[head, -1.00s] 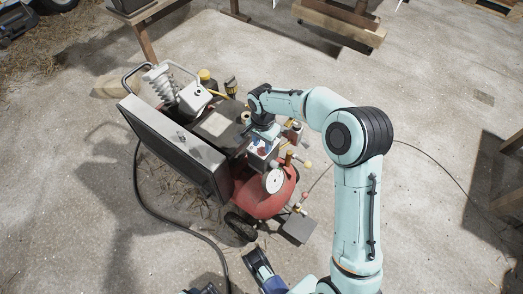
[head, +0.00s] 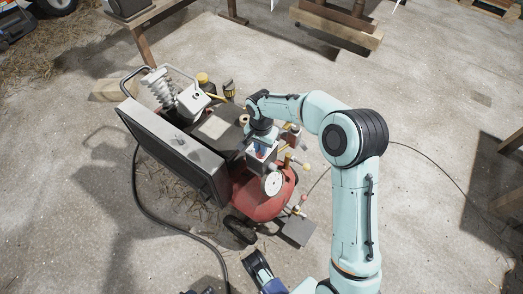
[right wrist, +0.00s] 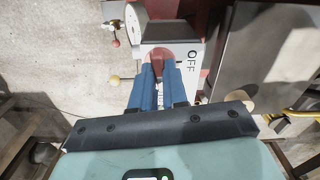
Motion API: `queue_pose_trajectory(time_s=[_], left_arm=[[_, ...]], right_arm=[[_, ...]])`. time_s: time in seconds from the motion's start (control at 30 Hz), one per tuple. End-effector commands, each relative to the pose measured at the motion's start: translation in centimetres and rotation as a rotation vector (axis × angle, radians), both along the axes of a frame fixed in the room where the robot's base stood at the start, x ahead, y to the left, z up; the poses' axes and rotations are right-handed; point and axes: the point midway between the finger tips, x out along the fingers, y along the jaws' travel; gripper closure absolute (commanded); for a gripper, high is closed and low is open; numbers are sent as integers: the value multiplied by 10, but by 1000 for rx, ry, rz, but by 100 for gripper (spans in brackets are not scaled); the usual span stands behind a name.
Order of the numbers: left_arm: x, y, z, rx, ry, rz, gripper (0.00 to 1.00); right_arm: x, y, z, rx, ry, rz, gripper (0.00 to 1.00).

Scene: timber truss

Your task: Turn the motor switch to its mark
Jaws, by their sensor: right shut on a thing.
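The motor switch is a reddish round knob (right wrist: 158,54) on a pale switch box (right wrist: 192,62) marked OFF in the right wrist view. The box also shows in the head view (head: 262,162), above the red compressor tank (head: 258,200). My right gripper (right wrist: 160,66) has its blue fingers shut on the knob. In the head view my right gripper (head: 262,142) points down onto the box. The fingers hide much of the knob, so I cannot tell its exact angle.
A round white gauge (head: 273,184) sits in front of the box. A large dark panel (head: 175,148) stands at the left, with a ribbed pale part (head: 160,86) behind it. A black hose (head: 140,195) runs across the floor. Concrete to the right is mostly clear.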

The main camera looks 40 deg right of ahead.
Motion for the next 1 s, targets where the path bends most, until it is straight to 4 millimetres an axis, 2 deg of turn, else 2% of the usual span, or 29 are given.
queue_pose_trajectory(time_s=[0.3, 0.77, 1.0], left_arm=[[1, 0, 19, 0, -7, -1, 43], [1, 0, 22, 0, -8, 0, 43], [2, 0, 38, 0, -13, 0, 43]], right_arm=[[0, 0, 1, 0, 1, 327, 100], [0, 0, 0, 0, 1, 400, 100], [-1, 0, 2, 0, 1, 666, 100]])
